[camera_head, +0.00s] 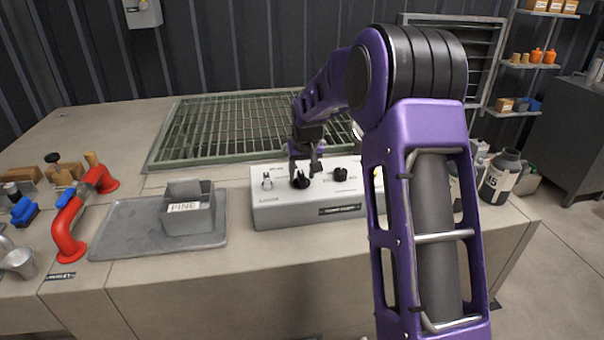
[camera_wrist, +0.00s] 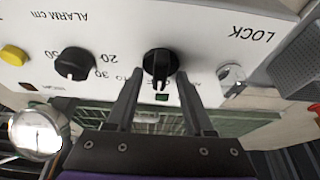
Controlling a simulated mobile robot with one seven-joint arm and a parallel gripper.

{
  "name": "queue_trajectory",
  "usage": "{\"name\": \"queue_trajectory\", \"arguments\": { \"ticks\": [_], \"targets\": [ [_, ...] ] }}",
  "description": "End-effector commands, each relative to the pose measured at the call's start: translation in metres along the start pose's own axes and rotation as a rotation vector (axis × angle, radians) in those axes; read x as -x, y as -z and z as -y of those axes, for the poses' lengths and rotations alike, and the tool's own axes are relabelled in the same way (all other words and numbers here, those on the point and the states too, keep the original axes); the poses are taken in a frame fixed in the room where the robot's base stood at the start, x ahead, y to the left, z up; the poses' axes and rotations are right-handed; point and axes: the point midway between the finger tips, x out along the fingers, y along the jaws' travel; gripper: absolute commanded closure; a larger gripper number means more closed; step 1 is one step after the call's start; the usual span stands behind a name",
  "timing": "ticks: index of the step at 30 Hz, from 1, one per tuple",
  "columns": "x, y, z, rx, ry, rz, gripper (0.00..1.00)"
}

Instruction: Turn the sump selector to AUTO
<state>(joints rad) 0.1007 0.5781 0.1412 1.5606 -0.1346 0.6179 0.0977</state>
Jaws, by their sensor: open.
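The grey-white control box (camera_head: 310,214) stands on the bench in the head view. My gripper (camera_wrist: 160,88) is open, with one finger on each side of the knob. I cannot tell whether the fingers touch it. In the head view my gripper (camera_head: 303,165) is pointed down at the black knob (camera_head: 300,181).
A black ALARM cm dial (camera_wrist: 74,65) and a yellow button (camera_wrist: 13,55) lie to one side. A metal lock switch (camera_wrist: 231,76) lies on the other. A grey tray (camera_head: 120,226) with a FINE bin, a red pipe (camera_head: 68,225) and a green grate (camera_head: 230,125) surround the box.

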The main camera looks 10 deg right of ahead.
Motion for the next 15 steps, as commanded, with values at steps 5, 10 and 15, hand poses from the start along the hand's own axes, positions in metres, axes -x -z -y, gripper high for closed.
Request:
{"name": "queue_trajectory", "arguments": {
  "ticks": [5,10,15],
  "targets": [
    [-0.0013,0.0003,0.0001,0.0,0.0,0.0,0.47],
    [-0.0011,0.0002,0.0001,0.001,0.0,0.0,0.6],
    [-0.0011,0.0002,0.0001,0.001,0.0,0.0,0.91]
  ]
}}
